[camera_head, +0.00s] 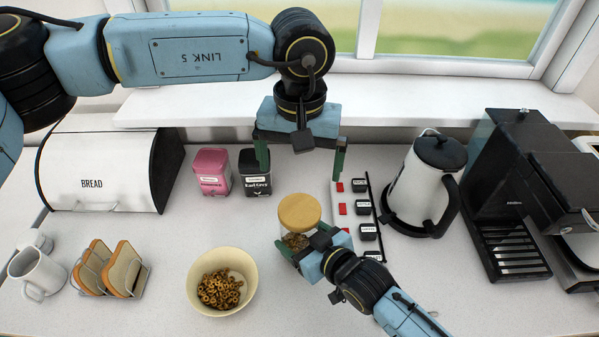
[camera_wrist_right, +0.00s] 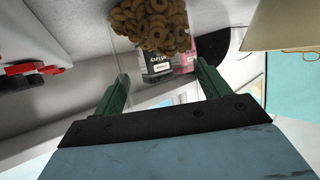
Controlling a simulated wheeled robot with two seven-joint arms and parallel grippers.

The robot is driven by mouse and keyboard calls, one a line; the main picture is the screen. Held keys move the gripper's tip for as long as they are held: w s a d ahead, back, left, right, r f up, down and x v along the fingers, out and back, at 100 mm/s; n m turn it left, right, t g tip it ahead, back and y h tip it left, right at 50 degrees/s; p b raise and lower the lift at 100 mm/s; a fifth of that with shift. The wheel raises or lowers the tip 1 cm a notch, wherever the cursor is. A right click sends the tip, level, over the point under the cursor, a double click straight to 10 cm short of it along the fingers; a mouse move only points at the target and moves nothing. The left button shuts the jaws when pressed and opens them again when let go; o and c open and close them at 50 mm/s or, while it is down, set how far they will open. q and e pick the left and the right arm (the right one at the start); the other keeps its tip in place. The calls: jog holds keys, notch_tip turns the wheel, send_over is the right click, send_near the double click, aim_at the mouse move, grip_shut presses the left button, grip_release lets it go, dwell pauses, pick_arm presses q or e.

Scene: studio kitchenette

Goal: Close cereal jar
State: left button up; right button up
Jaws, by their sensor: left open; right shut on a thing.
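The clear cereal jar (camera_head: 292,241) stands on the counter with ring-shaped cereal inside and a round wooden lid (camera_head: 299,211) at its top. I cannot tell whether the lid is fully seated. My right gripper (camera_head: 305,243) is shut on the jar's body from the front right and hides part of it. The right wrist view shows the cereal (camera_wrist_right: 150,22) through the jar's clear wall, beyond the fingers (camera_wrist_right: 160,88). My left gripper (camera_head: 301,166) is open and empty, pointing down above and behind the lid, its two fingers spread wide.
A cream bowl of cereal rings (camera_head: 249,272) stands left of the jar. A pink tin (camera_head: 212,172) and a black tin (camera_head: 254,172) stand behind it. A toast rack (camera_head: 112,270) stands left.

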jog(key=shift+d+f, duration=0.1)
jog(key=shift+f, duration=0.05)
jog(key=o, duration=1.5)
jog(key=shift+c, duration=0.2)
jog(key=v, duration=1.3)
jog(key=shift+r, duration=0.25)
jog(key=shift+s+d, duration=0.1)
